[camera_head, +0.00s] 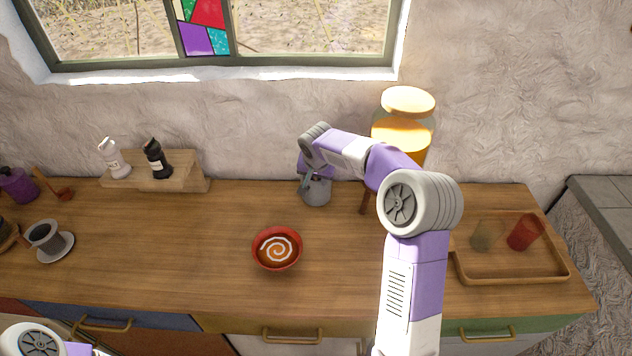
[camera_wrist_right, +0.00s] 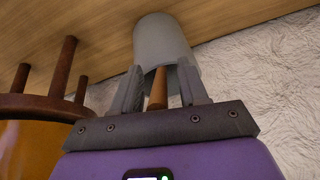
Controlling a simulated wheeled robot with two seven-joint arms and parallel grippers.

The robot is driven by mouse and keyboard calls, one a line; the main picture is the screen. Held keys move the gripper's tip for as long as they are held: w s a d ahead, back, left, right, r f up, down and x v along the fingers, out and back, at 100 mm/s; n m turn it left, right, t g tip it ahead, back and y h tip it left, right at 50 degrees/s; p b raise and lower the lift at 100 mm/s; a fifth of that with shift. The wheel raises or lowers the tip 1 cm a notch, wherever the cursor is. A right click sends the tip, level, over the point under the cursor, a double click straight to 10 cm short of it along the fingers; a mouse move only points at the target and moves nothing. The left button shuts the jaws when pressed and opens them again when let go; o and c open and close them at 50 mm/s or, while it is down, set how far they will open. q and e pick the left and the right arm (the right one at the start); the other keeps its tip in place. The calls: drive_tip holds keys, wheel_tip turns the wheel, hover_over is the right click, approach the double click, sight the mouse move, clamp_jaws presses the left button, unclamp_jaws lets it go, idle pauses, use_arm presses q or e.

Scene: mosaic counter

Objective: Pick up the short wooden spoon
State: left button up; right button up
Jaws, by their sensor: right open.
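A grey pot (camera_head: 317,194) stands near the back of the counter; it also shows in the right wrist view (camera_wrist_right: 162,40). A brown wooden handle (camera_wrist_right: 158,92), seemingly of the short wooden spoon, sticks out of the pot toward my wrist; its lower end is hidden inside. My right gripper (camera_wrist_right: 160,76) is open, with one finger on each side of this handle and the fingertips close to the pot's rim. In the head view my right gripper (camera_head: 308,178) is above the pot and partly hidden by my arm. My left gripper is out of view.
A large orange dispenser (camera_head: 408,108) on a wooden stand (camera_wrist_right: 30,103) stands close beside my right gripper. A red bowl (camera_head: 277,249) is in front. A tray (camera_head: 515,276) with cups is at right. A wooden rack (camera_head: 190,180) with two bottles is at back left.

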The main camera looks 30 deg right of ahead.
clamp_jaws()
drive_tip(key=shift+r, duration=0.2)
